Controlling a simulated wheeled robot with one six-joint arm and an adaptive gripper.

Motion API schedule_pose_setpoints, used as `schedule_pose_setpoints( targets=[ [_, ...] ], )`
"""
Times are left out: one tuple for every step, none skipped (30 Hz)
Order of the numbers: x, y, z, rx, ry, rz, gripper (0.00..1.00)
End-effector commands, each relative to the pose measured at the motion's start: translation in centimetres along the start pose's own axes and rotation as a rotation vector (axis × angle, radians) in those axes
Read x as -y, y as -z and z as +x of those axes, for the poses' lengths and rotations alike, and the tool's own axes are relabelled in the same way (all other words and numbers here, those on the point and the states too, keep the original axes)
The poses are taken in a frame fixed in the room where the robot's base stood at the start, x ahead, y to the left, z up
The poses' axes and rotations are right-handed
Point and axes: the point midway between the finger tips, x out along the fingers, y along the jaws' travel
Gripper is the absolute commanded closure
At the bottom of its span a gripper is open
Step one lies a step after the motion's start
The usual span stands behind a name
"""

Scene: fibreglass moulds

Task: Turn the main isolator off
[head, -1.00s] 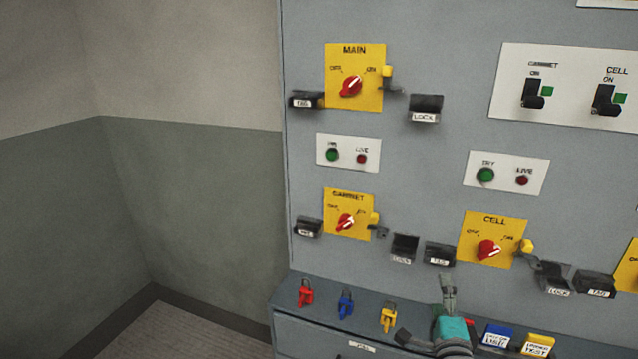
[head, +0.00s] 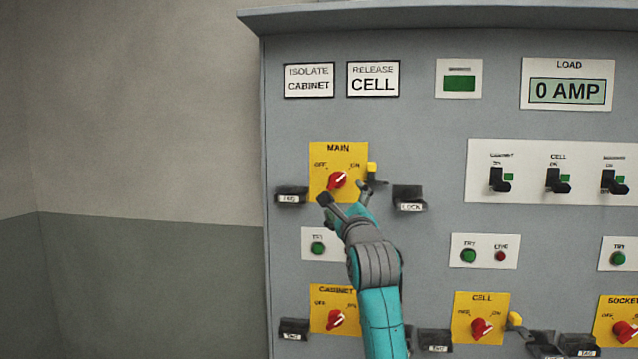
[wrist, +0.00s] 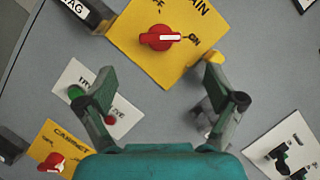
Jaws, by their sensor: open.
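The main isolator is a red rotary knob (head: 337,180) on a yellow plate (head: 321,193) marked MAIN, OFF and ON. Its white pointer is turned to the upper right, towards ON. It also shows in the wrist view, where the red knob (wrist: 160,38) has its white mark pointing at ON. My gripper (head: 344,196) is just below and in front of the knob in the head view. In the wrist view my gripper (wrist: 160,80) has its fingers spread wide with nothing between them, and the knob lies beyond the tips, apart from them.
A yellow tab (head: 372,167) sits at the plate's right edge, close to a fingertip. Dark holders marked TAG (head: 291,195) and LOCK (head: 409,197) flank the plate. Below are the CABINET knob (head: 335,319) and CELL knob (head: 482,327). A load display (head: 567,91) reads 0 AMP.

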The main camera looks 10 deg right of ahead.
Motion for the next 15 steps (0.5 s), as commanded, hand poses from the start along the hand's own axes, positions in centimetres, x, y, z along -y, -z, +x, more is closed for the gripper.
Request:
schedule_pose_setpoints(
  targets=[
    [0.2,-0.1,0.2,-0.001,0.0,0.005,0.07],
    [0.2,-0.1,0.4,-0.001,0.0,0.007,0.07],
    [0.2,-0.2,0.6,0.0,0.0,0.008,0.07],
    [0.2,-0.2,0.9,0.0,0.0,0.008,0.07],
    [0.2,-0.2,1.2,-0.001,0.0,0.008,0.07],
    [0.2,-0.2,1.7,-0.001,0.0,0.007,0.07],
    [0.2,-0.2,2.1,-0.001,0.0,0.007,0.07],
    [0.2,-0.2,2.5,-0.001,0.0,0.007,0.07],
    [0.2,-0.2,3.2,0.0,0.0,0.007,0.07],
    [0.2,-0.2,3.7,-0.001,0.0,0.006,0.07],
    [0.2,-0.2,4.2,-0.001,-0.001,0.006,0.07],
    [0.2,-0.2,4.9,0.0,0.0,0.006,0.07],
    [0.2,-0.2,5.4,-0.001,0.0,0.006,0.07],
    [0.2,-0.2,5.9,-0.001,-0.001,0.006,0.07],
    [0.2,-0.2,6.5,0.0,0.0,0.006,0.07]
  ],
)
